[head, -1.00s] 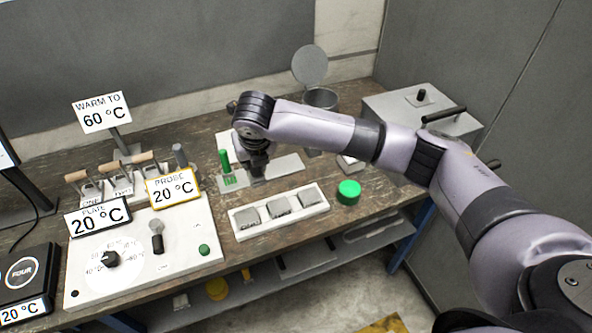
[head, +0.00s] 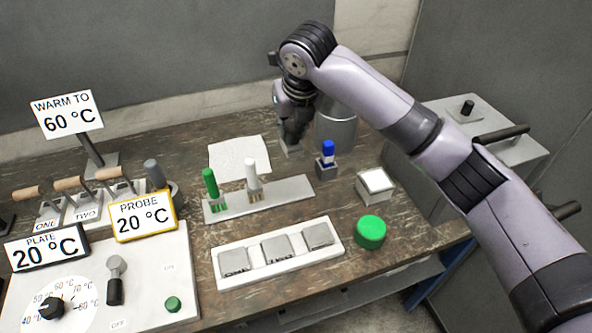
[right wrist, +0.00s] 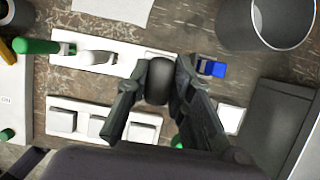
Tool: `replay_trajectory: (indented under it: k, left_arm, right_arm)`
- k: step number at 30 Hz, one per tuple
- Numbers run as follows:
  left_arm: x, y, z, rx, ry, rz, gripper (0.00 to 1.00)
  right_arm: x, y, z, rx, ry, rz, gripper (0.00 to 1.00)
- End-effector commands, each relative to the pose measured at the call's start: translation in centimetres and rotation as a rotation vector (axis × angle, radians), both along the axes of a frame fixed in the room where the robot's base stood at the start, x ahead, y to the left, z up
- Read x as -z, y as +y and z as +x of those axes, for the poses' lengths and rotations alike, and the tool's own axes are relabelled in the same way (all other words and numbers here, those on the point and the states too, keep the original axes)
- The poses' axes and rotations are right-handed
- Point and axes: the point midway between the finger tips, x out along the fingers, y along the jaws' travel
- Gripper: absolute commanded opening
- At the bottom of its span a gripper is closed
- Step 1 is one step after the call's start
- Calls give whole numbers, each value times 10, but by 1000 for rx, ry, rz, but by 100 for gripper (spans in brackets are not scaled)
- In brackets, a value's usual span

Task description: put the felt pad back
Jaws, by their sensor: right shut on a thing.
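My right gripper (head: 292,138) is shut on a dark rounded piece (right wrist: 158,82), which I take to be the felt pad's grip. The gripper is behind the pale rack bar (head: 297,184), left of the blue-capped piece. I cannot tell whether the held piece touches the table. The fingers hide much of it. My left gripper is not in view.
On the bar stand a green piece (head: 211,184) and a white piece (head: 252,175). The blue-capped piece (head: 327,158) stands close right of the gripper, with a grey canister (head: 338,130) behind. A white sheet (head: 238,157) lies left. A white-topped block (head: 375,183) and green button (head: 370,232) stand right.

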Motion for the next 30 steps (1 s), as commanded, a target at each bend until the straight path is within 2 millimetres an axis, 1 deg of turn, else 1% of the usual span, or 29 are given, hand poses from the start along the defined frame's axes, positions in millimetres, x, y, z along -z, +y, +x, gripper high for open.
replay_trajectory:
  k: [1,6,10,17,20,24,26,30]
  left_arm:
    - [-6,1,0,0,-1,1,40]
    - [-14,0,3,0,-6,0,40]
    - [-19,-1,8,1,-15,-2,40]
    - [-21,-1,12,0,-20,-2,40]
    - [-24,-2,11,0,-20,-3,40]
    - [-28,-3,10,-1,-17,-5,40]
    - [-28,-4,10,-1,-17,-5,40]
    - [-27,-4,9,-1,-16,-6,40]
  right_arm:
    - [13,-1,0,2,4,-1,0]
    - [57,-1,-1,3,3,0,0]
    - [81,-1,-1,1,2,0,0]
    - [99,-1,0,2,-1,1,0]
    - [111,-1,0,1,1,-1,0]
    - [132,-1,0,2,1,0,0]
    - [136,-1,0,2,-2,0,0]
    - [137,-1,1,1,-4,1,0]
